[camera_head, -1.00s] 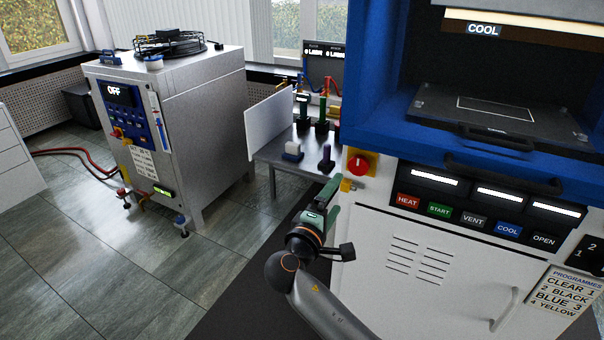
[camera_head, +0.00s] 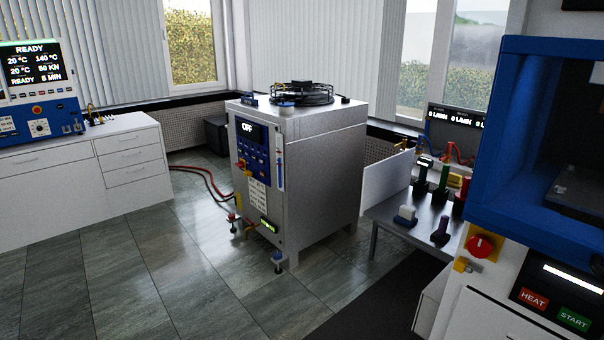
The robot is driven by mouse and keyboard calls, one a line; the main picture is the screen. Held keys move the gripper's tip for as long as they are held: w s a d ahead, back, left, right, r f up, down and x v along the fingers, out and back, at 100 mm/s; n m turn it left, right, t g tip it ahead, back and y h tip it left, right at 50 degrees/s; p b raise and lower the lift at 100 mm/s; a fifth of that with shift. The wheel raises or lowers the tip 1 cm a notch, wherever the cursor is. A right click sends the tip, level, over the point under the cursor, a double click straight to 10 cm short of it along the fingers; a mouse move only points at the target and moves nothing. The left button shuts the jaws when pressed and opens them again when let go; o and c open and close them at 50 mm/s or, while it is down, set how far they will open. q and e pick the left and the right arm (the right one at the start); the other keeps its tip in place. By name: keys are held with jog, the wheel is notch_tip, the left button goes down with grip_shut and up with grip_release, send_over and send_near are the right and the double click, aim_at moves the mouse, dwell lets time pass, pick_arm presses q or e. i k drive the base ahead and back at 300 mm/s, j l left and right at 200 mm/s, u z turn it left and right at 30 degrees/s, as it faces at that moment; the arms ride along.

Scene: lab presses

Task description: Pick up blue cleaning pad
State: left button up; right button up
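Neither of my grippers is in view.
The grey cabinet (camera_head: 330,185) stands mid-floor, with red hoses (camera_head: 205,177) behind its left side. The blue press (camera_head: 515,190) is at right, white drawers (camera_head: 80,180) at left. Floor between is clear.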

aim_at(406, 216)
jog(key=z, duration=1.15)
jog(key=i+j+z, duration=0.25)
jog(key=j, duration=0.2)
